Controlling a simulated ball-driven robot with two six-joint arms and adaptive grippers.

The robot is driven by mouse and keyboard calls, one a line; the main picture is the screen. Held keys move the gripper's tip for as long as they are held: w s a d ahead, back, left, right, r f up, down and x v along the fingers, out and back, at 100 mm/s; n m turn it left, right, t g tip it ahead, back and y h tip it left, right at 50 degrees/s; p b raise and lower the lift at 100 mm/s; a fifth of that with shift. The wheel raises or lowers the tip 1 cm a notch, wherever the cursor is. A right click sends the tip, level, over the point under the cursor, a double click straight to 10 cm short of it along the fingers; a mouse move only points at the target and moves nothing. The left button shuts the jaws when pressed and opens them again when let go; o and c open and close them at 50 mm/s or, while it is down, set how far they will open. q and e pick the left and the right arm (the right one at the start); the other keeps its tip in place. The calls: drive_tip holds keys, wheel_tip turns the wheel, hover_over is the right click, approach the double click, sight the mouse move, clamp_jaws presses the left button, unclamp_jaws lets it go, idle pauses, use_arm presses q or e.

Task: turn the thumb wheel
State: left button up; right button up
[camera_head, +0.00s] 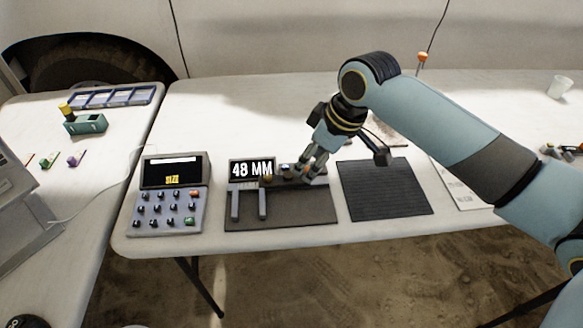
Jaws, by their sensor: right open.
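A caliper-like gauge (249,189) stands on a dark pad (290,215) on the white table, with two grey jaws pointing toward the front edge. Its display (251,170) reads "48 MM". Small round parts sit along its bar to the right of the display; I cannot tell for certain which one is the thumb wheel. My right gripper (309,172) is open, pointing down at the right end of the bar, and its fingers hide part of it. I cannot tell whether they touch it. My left gripper is out of view.
A keypad box (166,195) with a screen reading "SIZE" stands left of the gauge. A black ribbed mat (384,190) lies to the right, under my arm. A blue compartment tray (113,97) and a green block (86,123) are on the left table. A white cup (560,87) stands far right.

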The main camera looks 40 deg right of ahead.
sight(289, 175)
drive_tip(key=w+f, duration=0.2)
drive_tip(key=f, duration=0.1)
drive_tip(key=w+f, duration=0.3)
drive_tip(key=w+f+b, duration=0.1)
drive_tip(key=w+f, duration=0.1)
drive_tip(key=f, duration=0.2)
drive_tip(key=shift+w+d, duration=0.1)
drive_tip(key=shift+w, duration=0.05)
drive_tip(key=shift+r, duration=0.1)
clamp_jaws()
